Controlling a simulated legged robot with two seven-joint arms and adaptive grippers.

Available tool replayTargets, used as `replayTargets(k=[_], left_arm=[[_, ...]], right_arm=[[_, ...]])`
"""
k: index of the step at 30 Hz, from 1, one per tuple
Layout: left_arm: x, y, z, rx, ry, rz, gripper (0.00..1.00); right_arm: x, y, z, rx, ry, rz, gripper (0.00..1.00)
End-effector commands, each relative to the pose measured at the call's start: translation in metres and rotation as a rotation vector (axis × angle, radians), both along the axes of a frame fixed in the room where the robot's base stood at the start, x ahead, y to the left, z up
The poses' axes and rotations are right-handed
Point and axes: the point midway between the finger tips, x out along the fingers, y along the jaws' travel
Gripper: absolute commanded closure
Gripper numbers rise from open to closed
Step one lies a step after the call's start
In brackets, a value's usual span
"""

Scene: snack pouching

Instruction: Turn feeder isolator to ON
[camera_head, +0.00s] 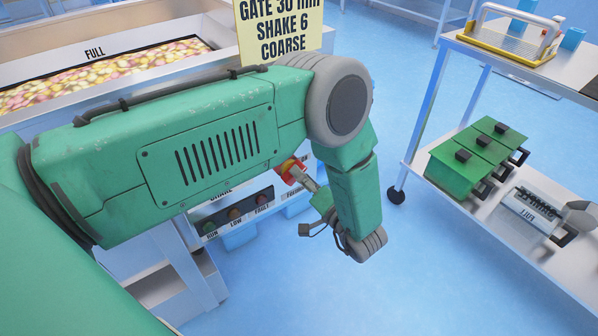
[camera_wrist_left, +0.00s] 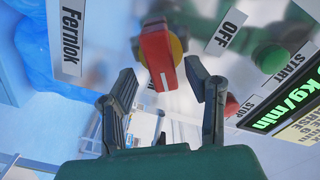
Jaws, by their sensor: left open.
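The feeder isolator is a red handle on a yellow disc. It shows in the wrist view (camera_wrist_left: 157,58) and, small and partly covered, in the head view (camera_head: 289,167). An OFF label (camera_wrist_left: 226,33) is up and right of it in the wrist view. I cannot read an ON label. My left gripper (camera_head: 303,178) is in front of the panel, close to the isolator. In the wrist view my left gripper (camera_wrist_left: 163,70) is open, with a finger on each side of the red handle and gaps visible. Contact cannot be told. My right gripper is out of view.
START (camera_wrist_left: 295,65) and STOP (camera_wrist_left: 247,107) labels and a green kg/min display (camera_wrist_left: 285,105) are close right of the fingers. A lamp panel (camera_head: 235,212) lies under my arm. A snack-filled hopper (camera_head: 110,45) is behind; a cart with green boxes (camera_head: 470,160) stands right.

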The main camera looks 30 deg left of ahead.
Motion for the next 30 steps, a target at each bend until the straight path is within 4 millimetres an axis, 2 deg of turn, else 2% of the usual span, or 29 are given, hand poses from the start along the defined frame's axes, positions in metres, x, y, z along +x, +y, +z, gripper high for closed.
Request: replayTargets(k=[6, 13, 18, 30], left_arm=[[-0.018, -0.046, -0.002, -0.002, 0.002, -0.004, 0.57], [-0.032, -0.080, -0.001, 0.000, 0.000, -0.001, 0.57], [-0.035, -0.089, -0.002, -0.001, 0.000, -0.002, 0.57], [-0.036, -0.090, -0.002, 0.000, 0.001, -0.001, 0.57]], right_arm=[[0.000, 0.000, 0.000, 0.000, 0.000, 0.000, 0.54], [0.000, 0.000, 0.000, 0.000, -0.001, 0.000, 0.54], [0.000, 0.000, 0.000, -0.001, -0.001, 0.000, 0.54], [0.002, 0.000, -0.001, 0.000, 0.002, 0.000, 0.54]])
